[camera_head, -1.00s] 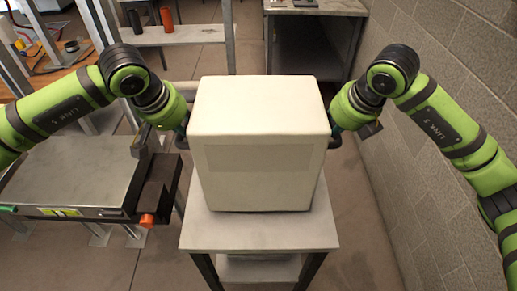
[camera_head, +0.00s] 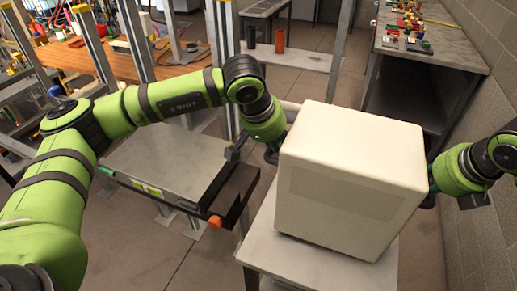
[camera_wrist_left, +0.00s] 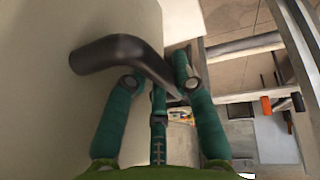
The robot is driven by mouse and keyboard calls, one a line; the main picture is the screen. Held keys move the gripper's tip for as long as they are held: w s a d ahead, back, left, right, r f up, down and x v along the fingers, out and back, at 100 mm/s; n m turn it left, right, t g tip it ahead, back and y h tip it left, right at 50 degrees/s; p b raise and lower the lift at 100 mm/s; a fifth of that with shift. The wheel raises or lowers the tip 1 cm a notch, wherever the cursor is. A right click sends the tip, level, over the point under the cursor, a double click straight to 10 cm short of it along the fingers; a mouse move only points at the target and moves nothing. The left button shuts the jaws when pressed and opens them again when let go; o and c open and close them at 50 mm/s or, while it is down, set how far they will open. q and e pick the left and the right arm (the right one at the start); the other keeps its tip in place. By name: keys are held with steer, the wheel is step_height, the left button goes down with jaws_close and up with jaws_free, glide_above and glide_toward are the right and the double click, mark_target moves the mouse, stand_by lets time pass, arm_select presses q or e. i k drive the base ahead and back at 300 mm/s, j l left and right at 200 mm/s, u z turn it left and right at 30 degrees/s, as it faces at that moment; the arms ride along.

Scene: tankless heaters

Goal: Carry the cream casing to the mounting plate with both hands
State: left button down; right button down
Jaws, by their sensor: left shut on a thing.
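The cream casing (camera_head: 350,165) is a large box with rounded edges, upright on, or just above, a small grey table (camera_head: 262,255); I cannot tell a gap. My left gripper (camera_head: 272,150) is at its left side. In the left wrist view, the green fingers of this gripper (camera_wrist_left: 157,85) are closed around a dark bent handle (camera_wrist_left: 118,50) on the casing's side wall. My right gripper (camera_head: 430,196) is at the casing's right side, its fingers mostly hidden behind the casing's edge. I cannot pick out the mounting plate for certain.
A low grey flat-topped stand (camera_head: 165,160) with a dark front bar is close on the left. Metal posts (camera_head: 222,60) and a wooden bench (camera_head: 90,55) are behind it. A workbench (camera_head: 455,45) with small parts stands at the back right, by a block wall (camera_head: 490,90).

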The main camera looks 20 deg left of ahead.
mark_target(170, 153)
steer(key=j, duration=1.4)
steer(key=i+j, duration=0.15)
steer(key=j, duration=1.25)
